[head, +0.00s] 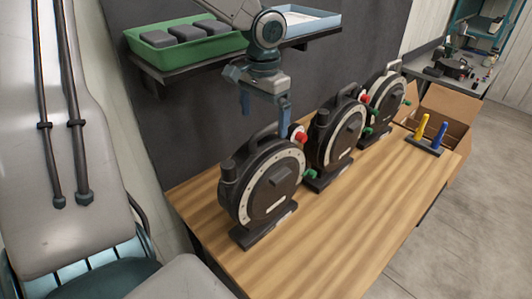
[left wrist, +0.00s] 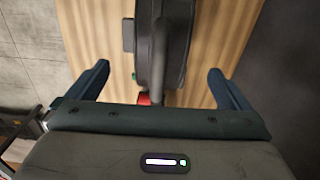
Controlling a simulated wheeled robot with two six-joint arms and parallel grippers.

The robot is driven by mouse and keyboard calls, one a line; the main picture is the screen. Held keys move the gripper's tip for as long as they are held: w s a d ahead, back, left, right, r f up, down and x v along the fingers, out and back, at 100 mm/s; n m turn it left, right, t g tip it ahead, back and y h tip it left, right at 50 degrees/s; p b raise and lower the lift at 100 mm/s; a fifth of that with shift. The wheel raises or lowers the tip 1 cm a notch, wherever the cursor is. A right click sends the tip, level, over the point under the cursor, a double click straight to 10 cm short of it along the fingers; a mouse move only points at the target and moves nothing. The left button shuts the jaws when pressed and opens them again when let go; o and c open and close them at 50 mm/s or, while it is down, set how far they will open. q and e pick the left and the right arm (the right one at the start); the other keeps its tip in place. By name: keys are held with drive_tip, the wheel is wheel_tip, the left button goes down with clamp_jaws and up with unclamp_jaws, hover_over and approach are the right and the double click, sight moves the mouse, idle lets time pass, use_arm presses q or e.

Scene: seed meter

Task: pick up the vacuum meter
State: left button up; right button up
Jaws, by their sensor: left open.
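Three black round vacuum meters with pale dial rings and top handles stand upright in a row on the wooden table: a near one (head: 272,187), a middle one (head: 342,130) and a far one (head: 379,95). Red and green knobs show on their sides. My left gripper (head: 266,110) is open, pointing down just above the near meter's handle. In the left wrist view, a meter (left wrist: 152,45) with its handle lies between the spread fingers of my gripper (left wrist: 158,85), apart from both. My right gripper is not in view.
A wall shelf (head: 175,73) behind my left arm holds a green tray (head: 205,50) with grey blocks and a pale blue tray (head: 325,22). A stand (head: 423,147) with yellow and blue handles and an open cardboard box (head: 459,104) are at right. The table (head: 350,230) front is clear.

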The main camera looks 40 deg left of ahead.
sight(264, 135)
use_arm(q)
drive_tip(key=shift+s+f, duration=0.15)
drive_tip(key=shift+f, duration=0.6)
drive_tip(key=f+p, duration=0.1)
drive_tip(key=f, duration=0.1)
drive_tip(key=w+f+p, duration=0.1)
drive_tip(key=f, duration=0.1)
drive_tip(key=shift+s+a+f, duration=0.1)
drive_tip(key=shift+f, duration=0.25)
drive_tip(key=shift+f+p, duration=0.25)
drive_tip(key=shift+p, duration=0.05)
drive_tip(key=c, duration=2.1)
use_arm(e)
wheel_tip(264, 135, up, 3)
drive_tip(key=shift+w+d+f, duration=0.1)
